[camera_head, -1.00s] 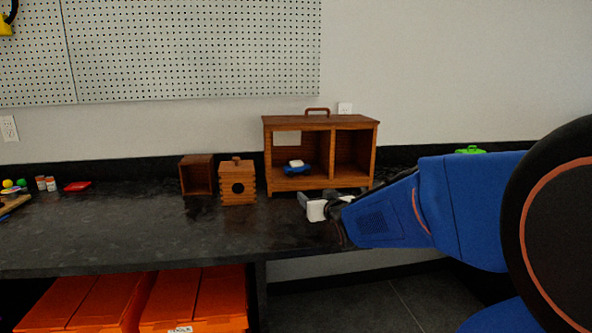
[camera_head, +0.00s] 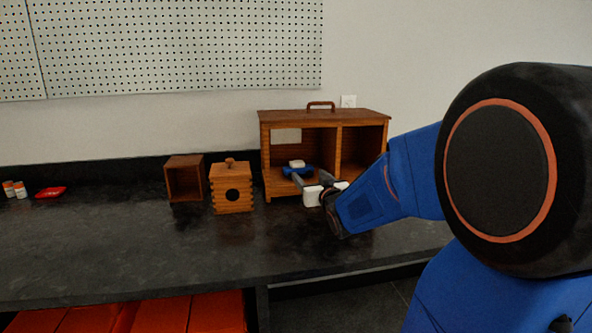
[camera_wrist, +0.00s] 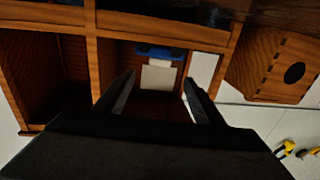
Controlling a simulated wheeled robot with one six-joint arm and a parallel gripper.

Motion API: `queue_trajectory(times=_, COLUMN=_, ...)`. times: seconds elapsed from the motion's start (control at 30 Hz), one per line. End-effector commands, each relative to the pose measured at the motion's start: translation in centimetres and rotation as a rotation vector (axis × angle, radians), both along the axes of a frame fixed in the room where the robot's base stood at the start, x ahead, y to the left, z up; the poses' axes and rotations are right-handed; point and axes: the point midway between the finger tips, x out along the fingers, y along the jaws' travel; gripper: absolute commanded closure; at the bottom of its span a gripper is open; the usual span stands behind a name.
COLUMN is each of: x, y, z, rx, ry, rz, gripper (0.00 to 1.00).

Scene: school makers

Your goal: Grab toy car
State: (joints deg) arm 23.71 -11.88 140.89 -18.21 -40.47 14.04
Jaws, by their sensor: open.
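The toy car (camera_head: 297,168) is blue with a whitish top. It sits in the left compartment of a wooden two-compartment box (camera_head: 325,116) on the dark bench. In the wrist view the car (camera_wrist: 160,52) shows at the compartment, ahead of and between the fingers. My gripper (camera_head: 308,185) is at the front of the left compartment, close to the car and partly covering it in the head view. In the wrist view my gripper (camera_wrist: 158,92) is open with nothing between its fingers. I cannot tell if a finger touches the car.
A small wooden box with a round hole (camera_head: 232,190) and an open wooden box (camera_head: 185,180) stand left of the two-compartment box. The divider (camera_head: 338,150) lies right of the car. A red item (camera_head: 50,193) lies far left. The bench front (camera_head: 130,250) is clear.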

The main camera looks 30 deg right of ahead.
Motion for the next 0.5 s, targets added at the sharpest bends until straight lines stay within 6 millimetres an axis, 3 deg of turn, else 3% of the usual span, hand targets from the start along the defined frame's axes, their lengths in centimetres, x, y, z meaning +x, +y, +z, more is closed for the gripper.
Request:
queue_trajectory(times=0.17, x=1.6, y=-0.3, z=-0.1, rx=0.001, ry=0.002, rz=0.001, gripper=0.38)
queue_trajectory(times=0.5, x=6.7, y=-1.4, z=-0.1, rx=0.001, ry=0.001, rz=0.001, gripper=0.38)
